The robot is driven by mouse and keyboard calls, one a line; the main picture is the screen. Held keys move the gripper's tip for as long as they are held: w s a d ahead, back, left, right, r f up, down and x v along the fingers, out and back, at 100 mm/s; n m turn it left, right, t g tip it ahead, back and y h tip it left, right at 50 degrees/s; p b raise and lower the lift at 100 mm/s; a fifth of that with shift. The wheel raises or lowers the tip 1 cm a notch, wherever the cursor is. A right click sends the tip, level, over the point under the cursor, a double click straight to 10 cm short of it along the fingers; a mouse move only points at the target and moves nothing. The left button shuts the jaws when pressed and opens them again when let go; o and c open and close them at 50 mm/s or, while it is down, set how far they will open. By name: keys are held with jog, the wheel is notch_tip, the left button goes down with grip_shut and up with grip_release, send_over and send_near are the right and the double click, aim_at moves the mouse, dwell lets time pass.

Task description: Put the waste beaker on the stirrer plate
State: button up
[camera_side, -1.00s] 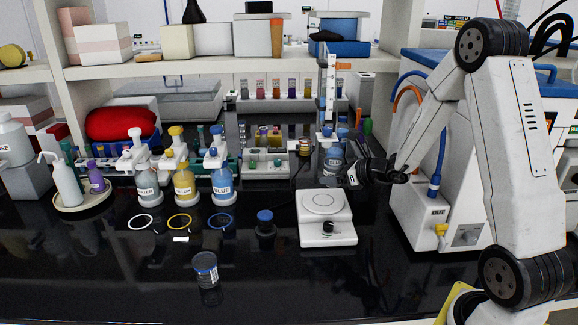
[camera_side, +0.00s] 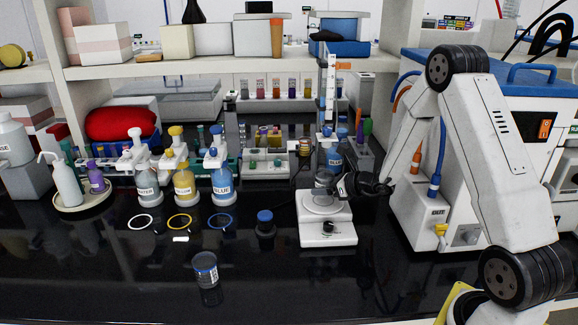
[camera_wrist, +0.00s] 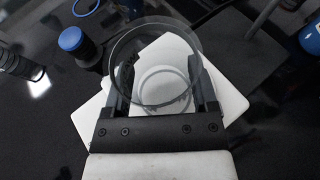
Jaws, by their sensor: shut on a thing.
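The waste beaker (camera_side: 323,179) is a clear, open glass vessel over the back part of the white stirrer plate (camera_side: 328,232) in the side view. My gripper (camera_side: 343,187) reaches in from the right and is shut on the beaker. In the wrist view the beaker's round rim (camera_wrist: 116,48) shows between the two dark fingers of my gripper (camera_wrist: 160,88). The stirrer plate (camera_wrist: 226,92) lies beneath it, its round top seen through the glass. I cannot tell whether the beaker's base touches the plate.
A blue-capped bottle (camera_side: 265,222) stands left of the plate. A small labelled jar (camera_side: 206,268) stands nearer the front. A rack (camera_side: 264,165) is behind, and a white machine (camera_side: 420,205) is at right.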

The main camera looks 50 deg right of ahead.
jog(key=shift+f, duration=0.85)
jog(key=shift+f, duration=0.15)
jog(key=o, duration=1.1)
jog(key=shift+o, duration=0.2)
jog(key=shift+s+r, duration=0.15)
jog(key=shift+r, duration=0.1)
jog(key=v, duration=0.5)
jog(key=shift+d+r, duration=0.1)
jog(key=shift+r, duration=0.15)
notch_tip(320, 180, up, 4)
jog(key=shift+f, duration=0.1)
jog(key=shift+r, duration=1.3)
